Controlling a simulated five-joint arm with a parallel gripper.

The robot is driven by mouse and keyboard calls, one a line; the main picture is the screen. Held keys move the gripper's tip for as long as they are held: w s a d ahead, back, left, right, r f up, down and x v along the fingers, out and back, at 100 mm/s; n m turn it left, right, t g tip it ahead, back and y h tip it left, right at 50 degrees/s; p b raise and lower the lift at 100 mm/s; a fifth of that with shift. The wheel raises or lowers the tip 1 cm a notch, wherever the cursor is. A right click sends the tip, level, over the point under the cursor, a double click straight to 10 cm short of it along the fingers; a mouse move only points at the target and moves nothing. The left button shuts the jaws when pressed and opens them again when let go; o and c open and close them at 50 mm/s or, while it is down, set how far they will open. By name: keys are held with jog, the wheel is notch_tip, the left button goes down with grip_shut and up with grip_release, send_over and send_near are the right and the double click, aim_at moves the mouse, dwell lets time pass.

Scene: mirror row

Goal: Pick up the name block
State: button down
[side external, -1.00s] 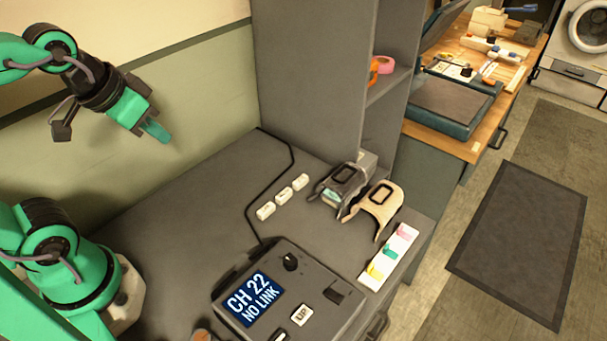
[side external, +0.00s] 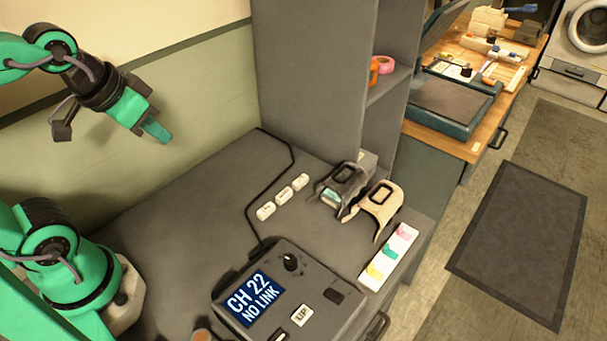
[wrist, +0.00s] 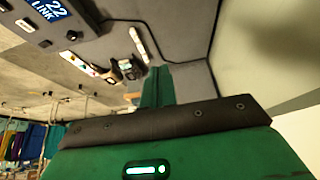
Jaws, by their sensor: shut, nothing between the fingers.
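Three small white blocks with dark lettering stand in a row on the grey worktop: a near one (side external: 266,211), a middle one (side external: 284,195) and a far one (side external: 301,181). The lettering is too small to read, so I cannot tell which is the name block. My gripper (side external: 157,133) is shut and empty, high above the worktop at the upper left, well apart from the blocks. In the wrist view its green fingers (wrist: 157,84) are together, and small white shapes, apparently the blocks, lie beyond them.
A dark console (side external: 291,298) reading "CH 22 NO LINK" stands at the front. A dark cuff-like item (side external: 341,184) and a beige one (side external: 380,204) stand right of the blocks, near a white strip (side external: 390,257) with coloured pieces. A cable runs left of the blocks. The worktop's left side is clear.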

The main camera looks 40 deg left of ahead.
jog(key=c, duration=1.3)
grip_release()
jog(key=shift+w, duration=0.15)
jog(key=g, duration=0.5)
send_over(266, 208)
notch_tip(266, 208, down, 16)
jog(key=shift+d+f+g, duration=0.1)
jog(key=shift+f+g, duration=0.2)
jog(key=shift+f, duration=0.05)
jog(key=shift+f, duration=1.3)
